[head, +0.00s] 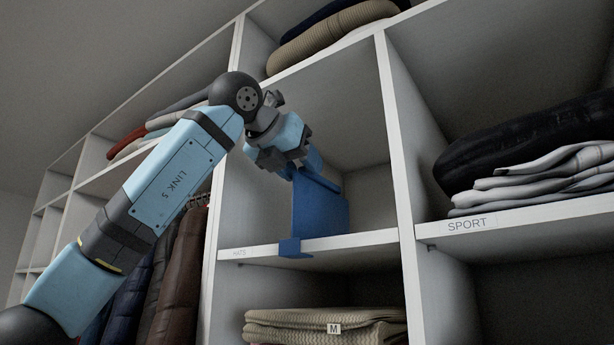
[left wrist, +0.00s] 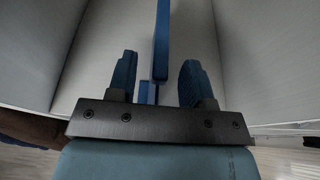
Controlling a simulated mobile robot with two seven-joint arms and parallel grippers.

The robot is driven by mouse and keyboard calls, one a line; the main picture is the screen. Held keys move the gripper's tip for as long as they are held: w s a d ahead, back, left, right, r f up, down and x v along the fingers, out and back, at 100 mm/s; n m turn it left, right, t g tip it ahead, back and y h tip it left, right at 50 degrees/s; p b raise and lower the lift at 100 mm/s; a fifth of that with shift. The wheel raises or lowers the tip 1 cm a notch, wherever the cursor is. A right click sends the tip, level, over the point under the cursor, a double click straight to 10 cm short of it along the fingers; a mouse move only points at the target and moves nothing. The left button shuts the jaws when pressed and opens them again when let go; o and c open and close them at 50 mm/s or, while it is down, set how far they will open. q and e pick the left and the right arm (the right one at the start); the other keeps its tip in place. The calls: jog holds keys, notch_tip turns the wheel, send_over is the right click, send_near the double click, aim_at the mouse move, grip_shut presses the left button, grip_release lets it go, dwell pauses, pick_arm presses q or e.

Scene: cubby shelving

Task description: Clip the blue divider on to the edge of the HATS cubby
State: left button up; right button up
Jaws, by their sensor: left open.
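The blue divider (head: 318,208) stands upright in the HATS cubby (head: 345,130), on its shelf board. Its clip foot (head: 290,248) sits over the front edge of that board, just right of the HATS label (head: 239,253). My left gripper (head: 300,168) is at the top of the divider, and its fingers partly cover the divider's upper end. In the left wrist view the fingers (left wrist: 158,75) are apart, with the divider (left wrist: 161,40) showing as a thin blue plate between them and a visible gap on each side. My right gripper is not in view.
An upright panel (head: 398,165) separates this cubby from the SPORT cubby with folded clothes (head: 540,165). Folded knitwear (head: 325,325) lies below, and jackets (head: 175,270) hang at lower left. The HATS cubby is otherwise empty, with free room right of the divider.

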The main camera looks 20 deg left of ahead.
pick_arm(q)
jog(key=b+v, duration=0.3)
jog(key=v, duration=0.9)
jog(key=shift+w, duration=0.1)
